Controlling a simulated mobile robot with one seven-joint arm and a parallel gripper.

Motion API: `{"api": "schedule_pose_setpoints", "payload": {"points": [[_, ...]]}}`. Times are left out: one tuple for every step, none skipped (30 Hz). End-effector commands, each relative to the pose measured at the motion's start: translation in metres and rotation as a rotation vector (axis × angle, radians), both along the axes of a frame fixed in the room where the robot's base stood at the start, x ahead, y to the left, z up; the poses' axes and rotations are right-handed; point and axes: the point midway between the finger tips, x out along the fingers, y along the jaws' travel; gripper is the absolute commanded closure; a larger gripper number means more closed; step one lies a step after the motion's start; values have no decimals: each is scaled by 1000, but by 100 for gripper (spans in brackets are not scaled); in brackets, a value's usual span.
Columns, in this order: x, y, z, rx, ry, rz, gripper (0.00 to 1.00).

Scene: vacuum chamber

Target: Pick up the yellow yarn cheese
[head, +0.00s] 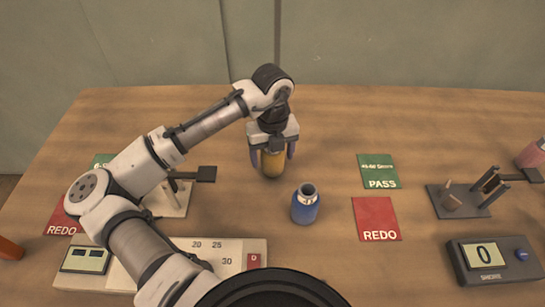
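The yellow yarn cheese (272,165) is an upright yellow cylinder near the middle of the wooden table, and its top is hidden under my gripper. My gripper (273,153) points down over it with one finger on each side. The fingers look spread a little wider than the cheese, with a small gap visible at the sides, so it appears open around the cheese. The cheese seems to stand on the table.
A blue yarn cheese (305,206) stands close by, in front and slightly right. A green PASS card (379,172) and a red REDO card (376,219) lie to the right. A dark stand (459,205) and a counter box (491,262) are farther right. A scale board (230,253) lies in front.

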Motion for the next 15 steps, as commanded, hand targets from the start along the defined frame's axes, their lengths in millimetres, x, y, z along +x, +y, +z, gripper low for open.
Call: {"api": "schedule_pose_setpoints", "payload": {"points": [[0, 0, 0, 0, 0, 0, 34], [0, 0, 0, 0, 0, 0, 38], [0, 0, 0, 0, 0, 0, 43], [0, 0, 0, 0, 0, 0, 47], [0, 0, 0, 0, 0, 0, 51], [0, 0, 0, 0, 0, 0, 56], [0, 0, 0, 0, 0, 0, 60], [0, 0, 0, 0, 0, 0, 64], [0, 0, 0, 0, 0, 0, 69], [0, 0, 1, 0, 0, 0, 71], [0, 0, 1, 0, -1, 0, 71], [0, 0, 1, 0, -1, 0, 71], [0, 0, 1, 0, -1, 0, 71], [0, 0, 1, 0, -1, 0, 71], [0, 0, 1, 0, -1, 0, 71]]}}
